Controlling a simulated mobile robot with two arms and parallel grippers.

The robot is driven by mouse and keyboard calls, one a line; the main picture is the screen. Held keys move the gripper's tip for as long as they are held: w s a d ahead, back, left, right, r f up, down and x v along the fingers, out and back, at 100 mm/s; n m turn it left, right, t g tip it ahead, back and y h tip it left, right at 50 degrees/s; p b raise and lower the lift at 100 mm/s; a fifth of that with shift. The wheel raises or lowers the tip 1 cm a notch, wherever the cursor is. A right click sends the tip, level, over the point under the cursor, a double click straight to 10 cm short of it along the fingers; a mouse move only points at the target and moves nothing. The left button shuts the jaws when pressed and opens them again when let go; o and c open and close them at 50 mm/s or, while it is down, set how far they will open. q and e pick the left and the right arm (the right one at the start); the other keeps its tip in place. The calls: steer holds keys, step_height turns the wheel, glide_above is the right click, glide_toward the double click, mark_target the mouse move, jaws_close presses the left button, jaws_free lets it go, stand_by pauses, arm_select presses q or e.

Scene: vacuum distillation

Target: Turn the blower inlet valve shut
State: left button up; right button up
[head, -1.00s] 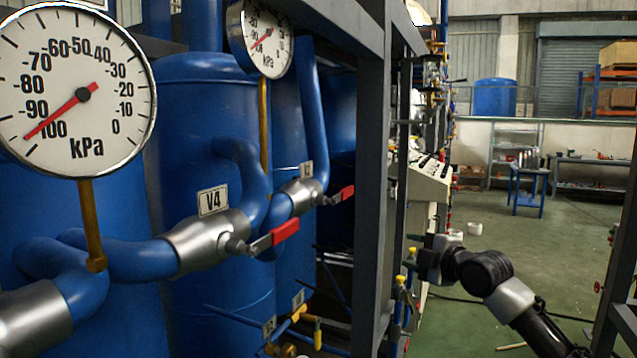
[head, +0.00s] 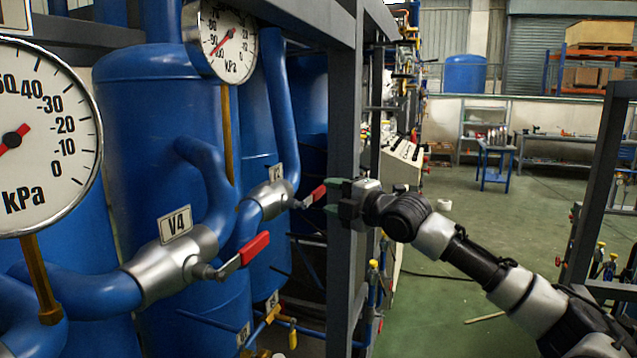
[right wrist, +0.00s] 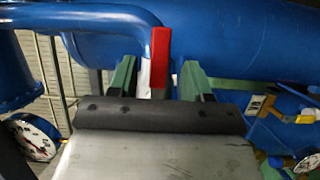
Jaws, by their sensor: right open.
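Two valves with red lever handles sit on blue pipes at the left in the head view. The near valve (head: 172,268), labelled V4, has its red handle (head: 255,247) pointing up and to the right. The farther valve (head: 270,200) has a red handle (head: 314,196) sloping up to the right; its label is hard to read. My right gripper (head: 335,198) is open just right of this farther handle. In the right wrist view, a red handle (right wrist: 160,60) shows between the green fingers of my right gripper (right wrist: 157,74), with no clear contact. My left gripper is out of view.
A grey frame post (head: 346,90) stands beside my right gripper. Round kPa gauges stand above the pipes, a large one (head: 40,140) nearest and another (head: 229,42) behind. Blue tanks (head: 150,110) fill the left. The green floor (head: 470,220) at right is mostly open.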

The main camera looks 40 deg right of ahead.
mark_target(321, 194)
steer(key=shift+w+a+r+p, duration=0.15)
steer(key=shift+w+r+p, duration=0.25)
steer(key=shift+w+p, duration=0.3)
steer(key=shift+w+f+p, duration=0.15)
steer(key=shift+w+p, duration=0.45)
steer(key=shift+w, duration=0.1)
steer(key=shift+w+a+f+p, duration=0.1)
steer(key=shift+w+p, duration=0.1)
steer(key=shift+w, duration=0.15)
steer(key=shift+w+a+f+p, duration=0.1)
steer(key=shift+w+p, duration=0.05)
steer(key=shift+w, duration=0.2)
steer(key=shift+c, duration=0.5)
jaws_close()
